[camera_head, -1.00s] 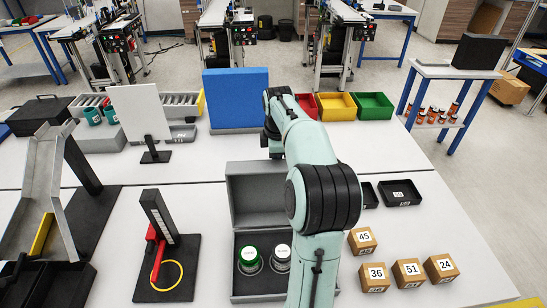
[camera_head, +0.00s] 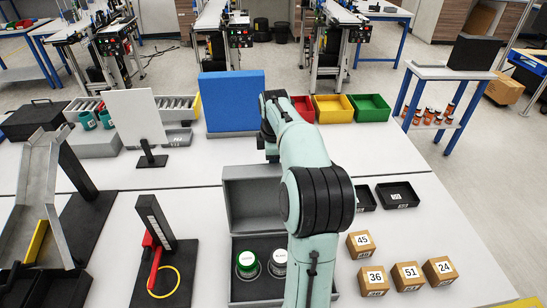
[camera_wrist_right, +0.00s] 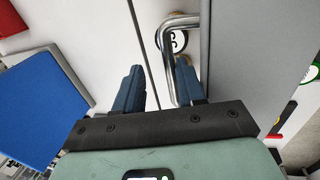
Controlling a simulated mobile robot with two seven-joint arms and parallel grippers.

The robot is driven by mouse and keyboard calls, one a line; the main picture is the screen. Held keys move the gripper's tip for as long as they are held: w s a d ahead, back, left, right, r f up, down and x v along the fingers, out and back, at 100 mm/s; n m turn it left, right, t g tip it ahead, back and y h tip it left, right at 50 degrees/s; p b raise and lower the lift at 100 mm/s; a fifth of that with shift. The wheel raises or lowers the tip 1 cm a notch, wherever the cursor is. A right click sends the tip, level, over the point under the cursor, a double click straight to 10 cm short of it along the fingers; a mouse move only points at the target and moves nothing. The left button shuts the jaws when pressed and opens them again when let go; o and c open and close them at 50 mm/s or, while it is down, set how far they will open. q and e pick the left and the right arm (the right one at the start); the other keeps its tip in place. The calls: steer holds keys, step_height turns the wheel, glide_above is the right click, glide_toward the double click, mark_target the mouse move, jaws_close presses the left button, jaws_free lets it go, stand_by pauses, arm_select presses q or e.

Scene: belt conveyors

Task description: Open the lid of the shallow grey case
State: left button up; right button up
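The shallow grey case (camera_head: 248,292) stands on the white table, centre of the head view. Its lid (camera_head: 252,200) stands up at the back, clear of the case's interior. A green-topped jar (camera_head: 247,264) and a white-topped jar (camera_head: 279,263) sit inside. In the wrist view the grey lid (camera_wrist_right: 235,60) shows as a panel with a bent metal handle (camera_wrist_right: 169,70). My right gripper (camera_wrist_right: 158,66) has its blue fingers apart, one on each side of the handle bar, with a gap to the left finger. In the head view my arm hides this gripper. My left gripper is out of view.
A blue panel (camera_head: 232,101) stands behind the case. A black stand with a red handle (camera_head: 153,265) is to the left. Numbered boxes (camera_head: 407,276) and black trays (camera_head: 397,194) lie to the right. Red, yellow (camera_head: 333,108) and green bins stand at the back.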

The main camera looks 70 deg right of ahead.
steer(key=shift+f, duration=0.2)
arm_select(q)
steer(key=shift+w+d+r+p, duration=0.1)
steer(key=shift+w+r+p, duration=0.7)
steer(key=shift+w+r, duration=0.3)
arm_select(e)
steer(key=v, duration=1.4)
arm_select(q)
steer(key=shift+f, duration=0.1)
arm_select(e)
steer(key=shift+s+d+f, duration=0.1)
